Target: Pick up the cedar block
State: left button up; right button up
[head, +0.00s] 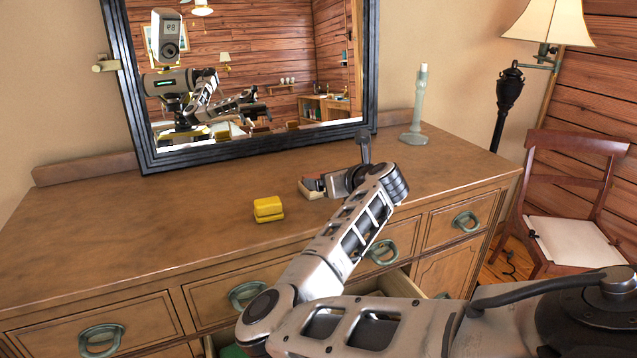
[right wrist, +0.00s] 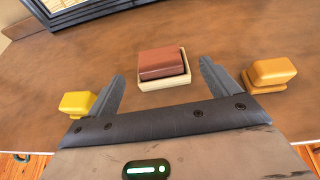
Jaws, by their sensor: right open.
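The cedar block, a reddish-brown block (right wrist: 163,63), sits in a shallow cream tray (right wrist: 165,84) on the dresser top. In the right wrist view it lies between and beyond the fingers of my right gripper (right wrist: 160,70), which is open and empty. In the head view my right gripper (head: 338,182) is low over the dresser and mostly hides the block; part of the cream tray (head: 307,191) shows at its left. My left gripper is not in view.
A yellow block (head: 268,209) lies left of the tray. An orange block (right wrist: 274,72) lies on the right in the wrist view. A mirror (head: 250,140) and a pale green candlestick (head: 417,110) stand behind. A drawer (head: 395,283) is open below my arm. The dresser's left is clear.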

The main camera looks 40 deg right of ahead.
jog(key=shift+x, duration=2.7)
jog(key=c, duration=1.1)
